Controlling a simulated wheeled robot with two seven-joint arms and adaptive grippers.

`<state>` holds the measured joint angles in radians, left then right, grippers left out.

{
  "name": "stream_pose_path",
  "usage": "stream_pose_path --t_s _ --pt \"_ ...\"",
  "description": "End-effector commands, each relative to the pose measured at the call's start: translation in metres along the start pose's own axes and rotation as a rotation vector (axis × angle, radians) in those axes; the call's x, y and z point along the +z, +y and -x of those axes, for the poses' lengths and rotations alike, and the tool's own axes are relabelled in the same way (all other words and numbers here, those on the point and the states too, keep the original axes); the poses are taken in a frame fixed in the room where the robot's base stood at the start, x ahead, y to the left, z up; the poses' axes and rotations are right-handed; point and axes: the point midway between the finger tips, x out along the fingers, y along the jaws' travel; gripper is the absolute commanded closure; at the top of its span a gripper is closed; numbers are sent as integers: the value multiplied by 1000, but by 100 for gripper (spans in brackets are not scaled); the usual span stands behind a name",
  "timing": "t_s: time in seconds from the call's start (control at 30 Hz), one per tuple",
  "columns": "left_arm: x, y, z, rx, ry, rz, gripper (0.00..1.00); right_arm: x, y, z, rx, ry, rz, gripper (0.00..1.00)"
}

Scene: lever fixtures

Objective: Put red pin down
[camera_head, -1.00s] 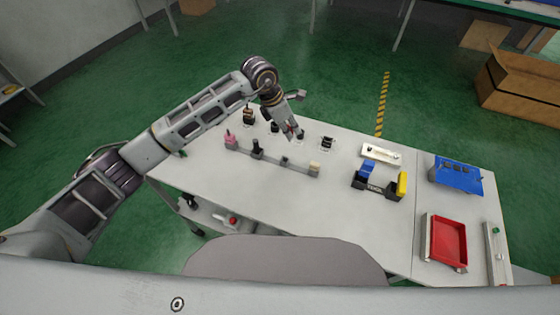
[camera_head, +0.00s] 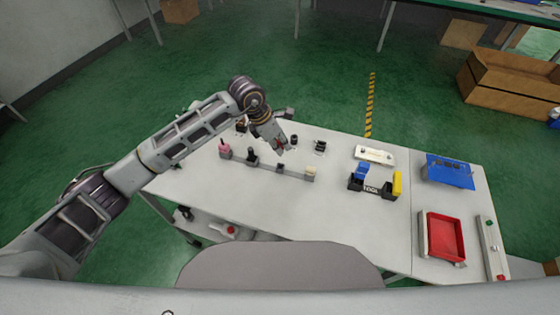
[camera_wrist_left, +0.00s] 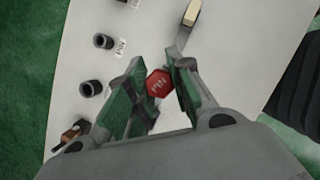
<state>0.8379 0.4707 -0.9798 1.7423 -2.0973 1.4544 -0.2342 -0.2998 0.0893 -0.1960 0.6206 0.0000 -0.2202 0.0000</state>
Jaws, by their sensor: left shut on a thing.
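The red pin (camera_wrist_left: 159,83), with a hexagonal red head lettered "PIN", sits between the green-padded fingers of my left gripper (camera_wrist_left: 157,92) in the left wrist view. The gripper is shut on it. In the head view, my left gripper (camera_head: 283,148) hangs over the table at the back edge of a grey rack (camera_head: 267,167). The rack holds a pink piece (camera_head: 225,151), a black piece (camera_head: 252,157) and a cream piece (camera_head: 311,172). The pin's lower part is hidden, and I cannot tell whether it touches the rack. My right gripper is not in view.
Black round fixtures (camera_head: 320,146) stand behind the rack; some show in the left wrist view (camera_wrist_left: 103,41). A black tool holder (camera_head: 376,188), a white plate (camera_head: 375,155), a blue tray (camera_head: 448,171) and a red tray (camera_head: 443,236) stand to the right. The table's front is clear.

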Motion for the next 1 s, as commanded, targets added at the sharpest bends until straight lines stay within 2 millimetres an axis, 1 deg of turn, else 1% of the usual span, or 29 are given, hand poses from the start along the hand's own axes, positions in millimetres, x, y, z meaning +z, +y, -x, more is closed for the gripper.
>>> stream_pose_path --t_s 0.1,0.3,0.47,0.77,1.0 --pt "-6 -1 -16 -4 1 2 100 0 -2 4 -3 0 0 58" --pt "-15 -1 -36 -2 0 1 100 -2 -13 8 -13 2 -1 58" --pt "-16 0 -40 1 -1 -1 100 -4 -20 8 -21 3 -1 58" --pt "-17 0 -42 0 0 0 100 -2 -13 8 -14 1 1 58" --pt "-26 -1 -62 -2 0 2 100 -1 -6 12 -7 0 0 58"
